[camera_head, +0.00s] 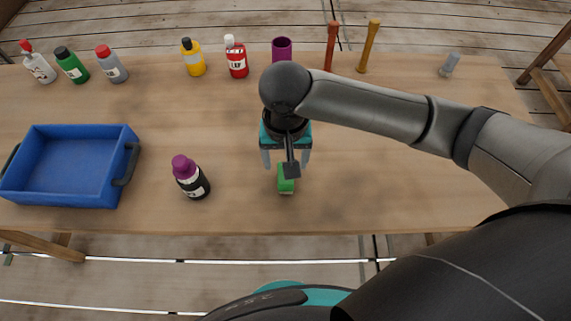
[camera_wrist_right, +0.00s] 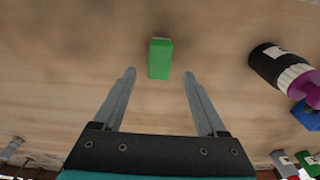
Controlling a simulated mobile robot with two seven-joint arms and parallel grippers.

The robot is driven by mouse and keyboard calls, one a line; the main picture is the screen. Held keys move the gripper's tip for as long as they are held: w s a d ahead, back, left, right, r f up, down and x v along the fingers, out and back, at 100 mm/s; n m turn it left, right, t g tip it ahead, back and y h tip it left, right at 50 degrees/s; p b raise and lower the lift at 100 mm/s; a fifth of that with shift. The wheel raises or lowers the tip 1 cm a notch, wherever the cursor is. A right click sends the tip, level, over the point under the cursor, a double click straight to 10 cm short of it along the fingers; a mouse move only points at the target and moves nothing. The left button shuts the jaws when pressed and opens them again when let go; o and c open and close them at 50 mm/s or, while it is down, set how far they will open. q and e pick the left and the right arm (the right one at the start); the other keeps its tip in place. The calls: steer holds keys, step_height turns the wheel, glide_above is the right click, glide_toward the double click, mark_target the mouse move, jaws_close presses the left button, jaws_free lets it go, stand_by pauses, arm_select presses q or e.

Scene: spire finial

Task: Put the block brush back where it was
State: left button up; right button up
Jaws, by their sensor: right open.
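A small green block (camera_head: 286,184), which I take to be the block brush, lies on the table near its front edge. In the right wrist view the green block (camera_wrist_right: 160,58) is centred just beyond the fingertips; I cannot make out bristles. My right gripper (camera_head: 287,160) is above the table and just behind the block, fingers spread and pointing down. In the right wrist view the right gripper (camera_wrist_right: 159,73) is open with nothing held between its fingers. Part of the block is hidden by the wrist in the head view. My left gripper is not in view.
A black bottle with a purple cap (camera_head: 191,178) stands left of the block. A blue tray (camera_head: 128,166) is at the left. Several bottles, a purple cup (camera_head: 282,47), red (camera_head: 331,46) and ochre (camera_head: 369,47) spindles and a grey item (camera_head: 449,64) line the back.

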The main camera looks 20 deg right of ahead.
steer(key=shift+s+r+p, duration=0.1)
steer(key=shift+r+p, duration=0.25)
steer(key=shift+r, duration=1.4)
